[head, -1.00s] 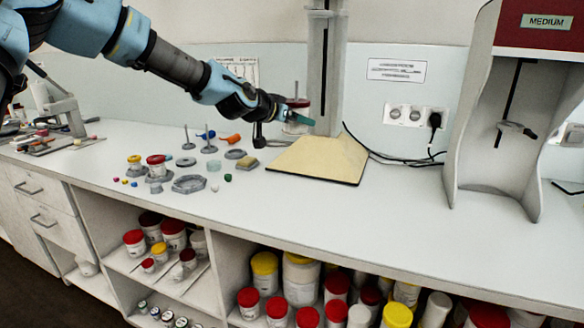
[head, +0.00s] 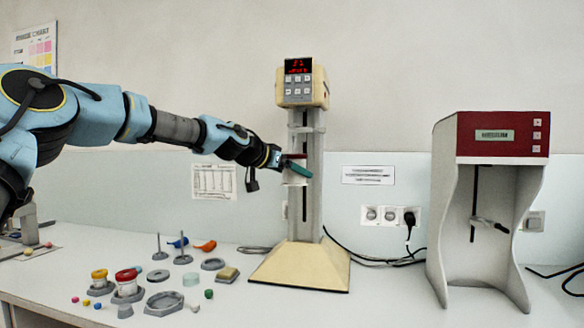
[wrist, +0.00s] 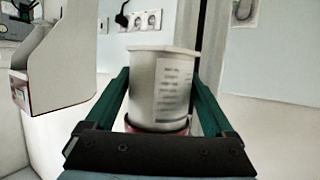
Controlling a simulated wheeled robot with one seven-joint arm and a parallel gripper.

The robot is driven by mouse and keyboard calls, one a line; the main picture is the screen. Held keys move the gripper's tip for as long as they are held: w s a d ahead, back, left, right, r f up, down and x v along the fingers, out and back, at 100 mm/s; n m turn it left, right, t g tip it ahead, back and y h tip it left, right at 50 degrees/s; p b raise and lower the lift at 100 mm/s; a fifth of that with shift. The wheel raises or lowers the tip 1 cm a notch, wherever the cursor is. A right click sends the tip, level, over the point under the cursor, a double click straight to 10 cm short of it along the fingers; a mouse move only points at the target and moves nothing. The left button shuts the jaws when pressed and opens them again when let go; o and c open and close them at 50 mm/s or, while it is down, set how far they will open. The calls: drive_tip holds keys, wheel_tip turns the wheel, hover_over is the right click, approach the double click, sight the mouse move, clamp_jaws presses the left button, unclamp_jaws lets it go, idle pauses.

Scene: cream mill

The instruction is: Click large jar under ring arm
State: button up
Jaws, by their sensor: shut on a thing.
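My gripper (head: 298,167) is shut on a large jar (head: 296,179), a white one with a red lid. It holds the jar in front of the grey column (head: 306,205) of the beige stand, well above the foot. In the wrist view the jar (wrist: 160,85) sits between the two teal fingers (wrist: 160,74), its label facing right and red at its lower end. A pale fitting (head: 305,129) crosses the column just above the jar, under the control head (head: 302,87) with its red display. I cannot tell whether it is the ring arm, or whether the jar touches it.
The stand's sloped beige foot (head: 300,266) is on the bench. A red-topped machine (head: 502,135) stands at right. Small jars (head: 128,279), grey rings (head: 165,303) and posts lie at left. Cables run from the wall sockets (head: 379,214). Bench between stand and machine is mostly clear.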

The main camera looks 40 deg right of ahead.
drive_tip(key=w+d+p, duration=0.5)
drive_tip(key=d+p, duration=0.3)
drive_tip(key=shift+w+p, duration=0.15)
drive_tip(key=shift+p, duration=0.25)
idle(0.7)
drive_tip(key=shift+a+b, duration=0.15)
drive_tip(key=shift+b, duration=0.4)
drive_tip(key=shift+r, duration=0.3)
drive_tip(key=shift+r, duration=0.35)
drive_tip(key=shift+r+p, duration=0.35)
drive_tip(key=shift+p, duration=0.05)
drive_tip(key=shift+r, duration=0.35)
